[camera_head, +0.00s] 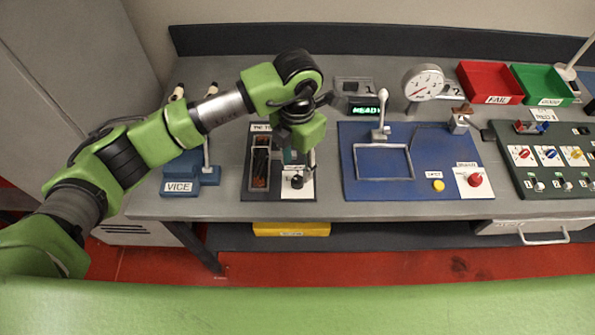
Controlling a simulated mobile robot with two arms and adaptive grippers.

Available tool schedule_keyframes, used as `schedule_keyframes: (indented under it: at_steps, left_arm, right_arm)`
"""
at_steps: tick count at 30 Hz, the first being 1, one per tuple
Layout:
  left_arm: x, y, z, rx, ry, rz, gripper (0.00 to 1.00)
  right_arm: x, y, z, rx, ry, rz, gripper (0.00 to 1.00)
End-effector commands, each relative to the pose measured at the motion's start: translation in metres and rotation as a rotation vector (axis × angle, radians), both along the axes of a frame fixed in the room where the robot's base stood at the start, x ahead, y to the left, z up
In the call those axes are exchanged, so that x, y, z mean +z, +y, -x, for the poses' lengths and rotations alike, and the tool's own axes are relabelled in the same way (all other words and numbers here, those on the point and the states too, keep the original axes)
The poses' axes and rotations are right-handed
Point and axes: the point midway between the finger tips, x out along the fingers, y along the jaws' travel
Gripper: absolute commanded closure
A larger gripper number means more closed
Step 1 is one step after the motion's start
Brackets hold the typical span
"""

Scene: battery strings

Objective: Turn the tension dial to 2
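A small black dial (297,181) sits on a white plate at the front right of a dark panel (254,187), left of the middle of the bench. The marks around the dial are too small to read, so its setting cannot be told. My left arm reaches in from the left. My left gripper (302,158) points down just above and behind the dial, close to it. Its fingers are small and partly hidden by the wrist, and I cannot tell if they touch the dial or how far they are apart. My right gripper is not in view.
A blue vice (181,187) stands left of the panel. To its right is a blue board (358,134) with a lever, yellow button and red knob (475,180). A gauge (423,83), red tray (490,68), green tray (541,72) and dark switch panel (550,133) stand further right.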

Motion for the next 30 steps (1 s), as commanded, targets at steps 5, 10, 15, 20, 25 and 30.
schedule_keyframes:
  at_steps: [5,10,15,20,25,30]
  left_arm:
    - [-0.032,-0.001,0.002,-0.002,0.004,0.000,0.60]
    - [-0.053,-0.001,0.001,-0.001,0.001,0.001,0.60]
    - [-0.061,-0.001,0.001,-0.002,0.001,0.001,0.60]
    - [-0.062,-0.001,0.001,-0.002,0.000,0.001,0.60]
    - [-0.061,-0.001,0.001,-0.002,0.000,0.003,0.86]
    - [-0.061,-0.001,0.000,-0.002,0.000,0.003,0.99]
  right_arm:
    - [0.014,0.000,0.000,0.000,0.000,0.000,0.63]
    - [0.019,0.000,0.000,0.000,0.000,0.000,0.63]
    - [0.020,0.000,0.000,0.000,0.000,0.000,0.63]
    - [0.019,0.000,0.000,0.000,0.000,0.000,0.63]
    - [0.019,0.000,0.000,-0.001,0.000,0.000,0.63]
    - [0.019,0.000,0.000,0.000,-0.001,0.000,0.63]
